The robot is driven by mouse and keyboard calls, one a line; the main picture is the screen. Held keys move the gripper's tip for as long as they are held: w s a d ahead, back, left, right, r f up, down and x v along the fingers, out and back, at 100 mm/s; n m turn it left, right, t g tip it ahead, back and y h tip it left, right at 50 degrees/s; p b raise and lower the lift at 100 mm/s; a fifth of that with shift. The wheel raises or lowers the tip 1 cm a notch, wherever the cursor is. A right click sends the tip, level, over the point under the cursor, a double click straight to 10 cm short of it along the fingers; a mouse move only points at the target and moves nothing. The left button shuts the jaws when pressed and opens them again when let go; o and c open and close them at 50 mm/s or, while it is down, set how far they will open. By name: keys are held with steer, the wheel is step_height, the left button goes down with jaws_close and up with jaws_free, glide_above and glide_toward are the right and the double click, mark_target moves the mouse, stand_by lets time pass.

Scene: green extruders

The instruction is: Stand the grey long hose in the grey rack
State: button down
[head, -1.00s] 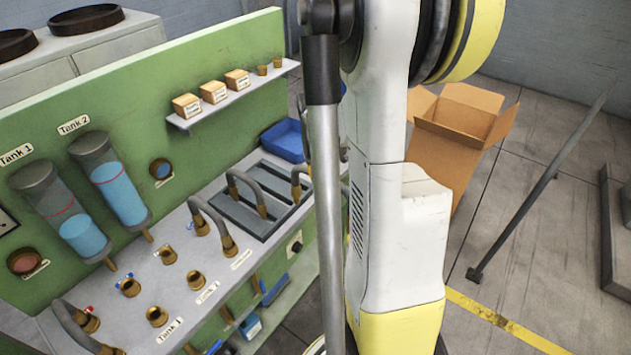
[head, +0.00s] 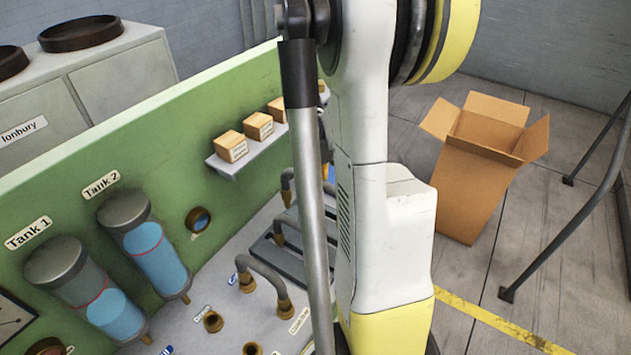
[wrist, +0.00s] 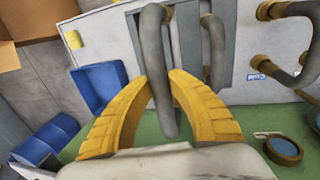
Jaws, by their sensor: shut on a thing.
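In the wrist view my gripper (wrist: 162,76) has its two yellow fingers closed on a grey hose (wrist: 160,65), which passes between the fingertips. The hose is bent, with its upper part over the rack; whether its ends touch the rack I cannot tell. The grey rack (wrist: 189,42) is the slotted plate behind it. Another grey hose (wrist: 215,55) with a brass end stands just right of the held one. My gripper is hidden there.
A grey hose (head: 265,274) arches between brass fittings on the bench, left of the rack. A blue bin (wrist: 100,86) lies close left of my gripper. The green panel (head: 200,118) carries tanks and a small shelf (head: 222,168). An open cardboard box (head: 475,185) stands on the floor.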

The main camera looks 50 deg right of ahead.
steer(key=shift+s+f+b, duration=0.1)
steer(key=shift+f+b, duration=0.35)
steer(key=shift+f, duration=0.3)
steer(key=shift+f+b, duration=1.3)
steer(key=shift+f, duration=0.4)
steer(key=shift+a+f+b, duration=0.1)
steer(key=shift+f+b, duration=2.05)
steer(key=c, duration=1.2)
jaws_free()
steer(key=shift+r, duration=0.1)
steer(key=r, duration=0.4)
steer(key=a+r, duration=0.1)
steer(key=r, duration=0.2)
steer(key=a+r, duration=0.1)
steer(key=r, duration=0.3)
steer(key=shift+s+a+r, duration=0.1)
steer(key=shift+a+r, duration=0.05)
steer(key=shift+r, duration=0.2)
